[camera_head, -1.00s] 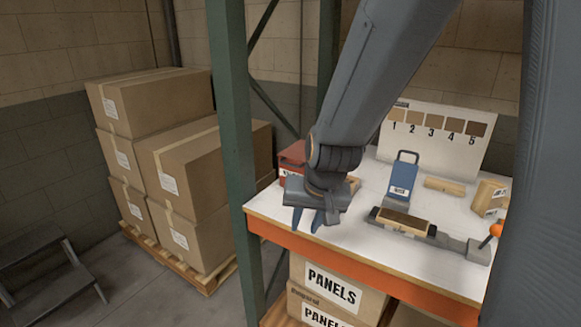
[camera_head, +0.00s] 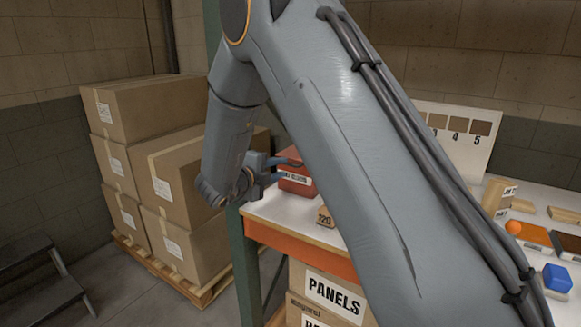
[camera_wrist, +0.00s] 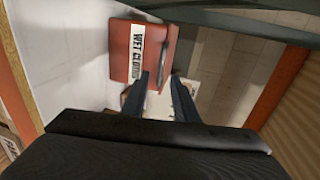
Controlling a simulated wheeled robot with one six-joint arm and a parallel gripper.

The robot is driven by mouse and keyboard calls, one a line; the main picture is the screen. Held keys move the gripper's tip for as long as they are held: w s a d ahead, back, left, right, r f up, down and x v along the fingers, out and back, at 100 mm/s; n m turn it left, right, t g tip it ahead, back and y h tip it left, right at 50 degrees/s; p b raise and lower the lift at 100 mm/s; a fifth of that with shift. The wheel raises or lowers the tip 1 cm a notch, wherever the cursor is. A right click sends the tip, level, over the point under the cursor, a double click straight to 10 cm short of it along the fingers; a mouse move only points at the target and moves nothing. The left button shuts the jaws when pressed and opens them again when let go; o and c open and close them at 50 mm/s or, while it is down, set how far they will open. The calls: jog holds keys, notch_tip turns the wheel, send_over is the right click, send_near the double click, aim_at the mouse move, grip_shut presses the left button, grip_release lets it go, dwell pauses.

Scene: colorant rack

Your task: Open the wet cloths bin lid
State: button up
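The red wet cloths bin (camera_head: 297,184) stands at the left end of the white bench, partly hidden by my arm in the head view. In the wrist view the bin (camera_wrist: 122,68) shows its white "WET CLOTHS" label and a thin dark bar, which looks like a handle, beside the label. The lid looks shut, though its edge is not clear. My gripper (camera_head: 283,170) is at the bin's left side in the head view, pointing right. In the wrist view its two dark fingers (camera_wrist: 160,88) are apart, with nothing seen held, close to the bar; contact cannot be told.
A green rack post (camera_head: 244,265) stands just below my gripper in the head view. A wooden block marked 120 (camera_head: 325,216) sits on the bench (camera_head: 285,209) near the bin. Stacked cartons (camera_head: 185,180) stand at the left. More blocks are at the bench's right.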

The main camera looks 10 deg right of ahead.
aim_at(290, 165)
jog(key=p+x, duration=0.1)
jog(key=x, duration=0.5)
jog(key=shift+w+d+p, duration=0.25)
jog(key=shift+d+p, duration=0.05)
jog(key=shift+p, duration=0.1)
jog(key=shift+f, duration=0.1)
grip_shut()
